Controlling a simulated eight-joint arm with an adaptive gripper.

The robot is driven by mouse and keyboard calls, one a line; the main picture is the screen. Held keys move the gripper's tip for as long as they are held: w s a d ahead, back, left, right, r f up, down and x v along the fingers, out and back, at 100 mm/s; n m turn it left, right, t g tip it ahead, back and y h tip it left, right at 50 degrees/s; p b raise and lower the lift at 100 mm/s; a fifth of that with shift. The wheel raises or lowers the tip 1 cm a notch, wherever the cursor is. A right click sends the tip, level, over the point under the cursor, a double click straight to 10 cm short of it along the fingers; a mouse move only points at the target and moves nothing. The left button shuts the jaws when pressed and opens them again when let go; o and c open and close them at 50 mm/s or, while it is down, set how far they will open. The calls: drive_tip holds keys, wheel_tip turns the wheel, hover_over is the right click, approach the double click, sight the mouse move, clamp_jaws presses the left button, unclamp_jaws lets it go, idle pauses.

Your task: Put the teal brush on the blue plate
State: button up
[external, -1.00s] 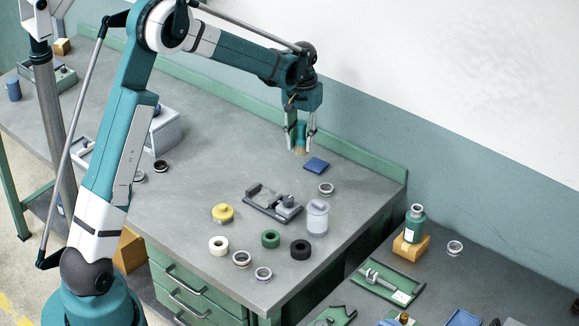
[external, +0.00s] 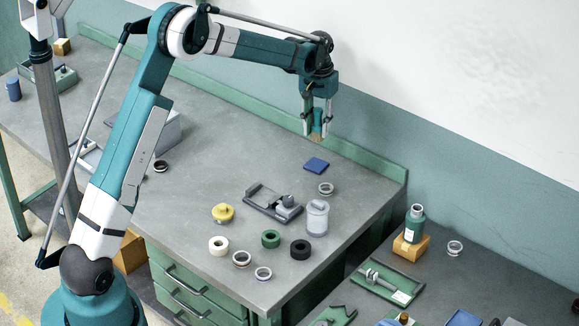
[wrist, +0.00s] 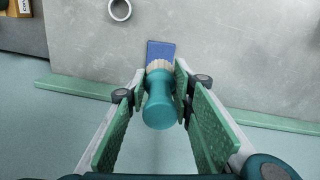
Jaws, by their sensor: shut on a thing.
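The teal brush (external: 317,122) is held in my gripper (external: 317,128), bristles down, above the back of the workbench. In the wrist view the brush (wrist: 159,108) stands between the two green finger pads of my gripper (wrist: 158,98). The small blue plate (external: 316,165) lies flat on the bench, below the brush in the external view. In the wrist view the blue plate (wrist: 160,50) shows just beyond the brush's pale bristles, which hide part of it. The brush is in the air, apart from the plate.
A metal ring (external: 326,188) lies near the plate. A grey fixture (external: 272,203), a lidded grey jar (external: 317,218), a yellow knob-like part (external: 223,212) and several rings stand further forward. A green raised edge (external: 365,165) runs along the back of the bench.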

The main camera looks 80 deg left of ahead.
drive_tip(key=shift+f, duration=0.1)
drive_tip(key=shift+f, duration=3)
drive_tip(key=shift+f, duration=1.85)
drive_tip(key=shift+f, duration=0.2)
drive_tip(key=o, duration=1)
drive_tip(key=shift+r, duration=0.25)
wheel_tip(320, 180, up, 12)
drive_tip(key=shift+f, duration=0.1)
